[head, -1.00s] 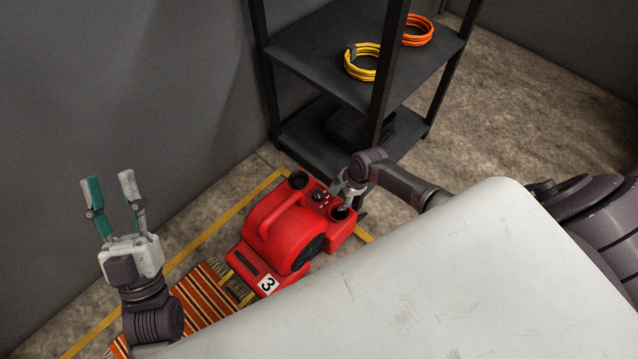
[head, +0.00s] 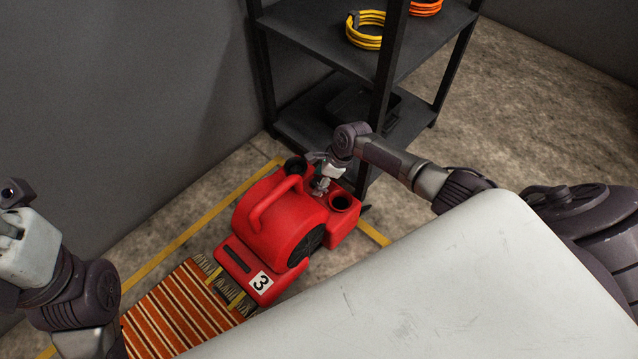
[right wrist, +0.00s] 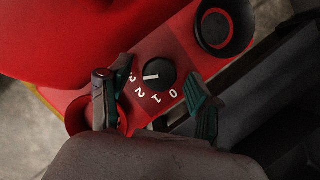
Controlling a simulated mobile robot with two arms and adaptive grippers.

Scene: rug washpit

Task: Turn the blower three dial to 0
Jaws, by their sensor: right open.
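The red blower (head: 275,225) marked 3 stands on the floor. Its black dial (right wrist: 158,72) shows in the right wrist view, with a white pointer line directed left at the 3. The printed 2, 1 and 0 run around its lower side to the right. My right gripper (right wrist: 155,100) is open, with one finger on each side of the dial in that view; contact cannot be told. In the head view my right gripper (head: 322,180) hides the dial. My left gripper (head: 18,205) is at the left edge, its fingers not clearly visible.
A round dark-holed cup (head: 342,202) sits on the blower beside my right gripper. A black shelf (head: 320,40) with yellow (head: 366,30) and orange (head: 426,6) coils stands behind. A striped rug (head: 170,310) lies in front, and a grey wall (head: 120,110) is at left.

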